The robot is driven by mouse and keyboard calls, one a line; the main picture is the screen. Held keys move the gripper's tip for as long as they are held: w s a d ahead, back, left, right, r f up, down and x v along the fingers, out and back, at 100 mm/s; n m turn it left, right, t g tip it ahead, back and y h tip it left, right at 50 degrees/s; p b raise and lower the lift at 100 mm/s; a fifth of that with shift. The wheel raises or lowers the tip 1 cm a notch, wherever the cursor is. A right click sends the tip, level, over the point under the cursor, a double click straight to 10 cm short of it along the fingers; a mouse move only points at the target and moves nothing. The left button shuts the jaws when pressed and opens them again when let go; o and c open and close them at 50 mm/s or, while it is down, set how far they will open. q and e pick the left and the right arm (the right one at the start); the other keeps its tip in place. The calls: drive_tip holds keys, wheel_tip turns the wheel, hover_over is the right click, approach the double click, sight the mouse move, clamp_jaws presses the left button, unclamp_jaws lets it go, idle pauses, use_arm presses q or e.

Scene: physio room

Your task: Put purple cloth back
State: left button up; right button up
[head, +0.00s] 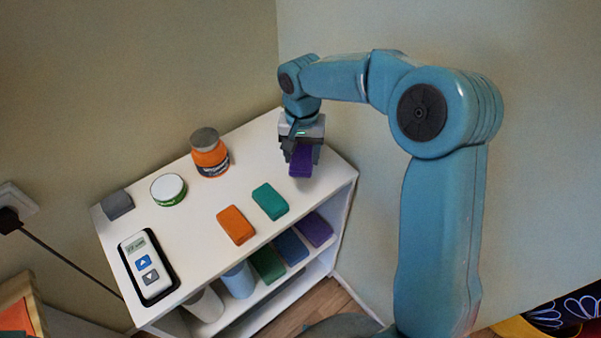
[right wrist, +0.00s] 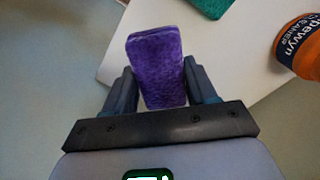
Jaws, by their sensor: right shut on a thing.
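The purple cloth (head: 301,162) is a small folded block between the fingers of my right gripper (head: 301,158), over the right end of the white shelf top. In the right wrist view the cloth (right wrist: 157,68) stands between the two dark fingers of the right gripper (right wrist: 163,90), which is shut on it. The white shelf's edge shows behind it. I cannot tell whether the cloth touches the shelf top. My left gripper is not in view.
On the white shelf (head: 190,240) top are a teal cloth (head: 270,201), an orange cloth (head: 237,225), an orange jar (head: 209,154), a green-white tin (head: 168,189), a grey block (head: 117,204) and a handset (head: 147,267). Folded cloths, one purple (head: 314,229), and rolls fill the lower shelf.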

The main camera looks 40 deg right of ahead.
sight(301, 155)
drive_tip(key=f, duration=0.3)
drive_tip(key=shift+s+a+f, duration=0.1)
drive_tip(key=shift+s+f, duration=0.1)
drive_tip(key=shift+f, duration=0.05)
drive_tip(key=shift+w+f, duration=0.1)
drive_tip(key=shift+f, duration=2.05)
drive_tip(key=shift+f, duration=0.25)
drive_tip(key=o, duration=1.1)
drive_tip(key=shift+r, duration=0.1)
wheel_tip(301, 155, up, 12)
drive_tip(key=shift+r+b, duration=0.2)
drive_tip(key=shift+b, duration=0.1)
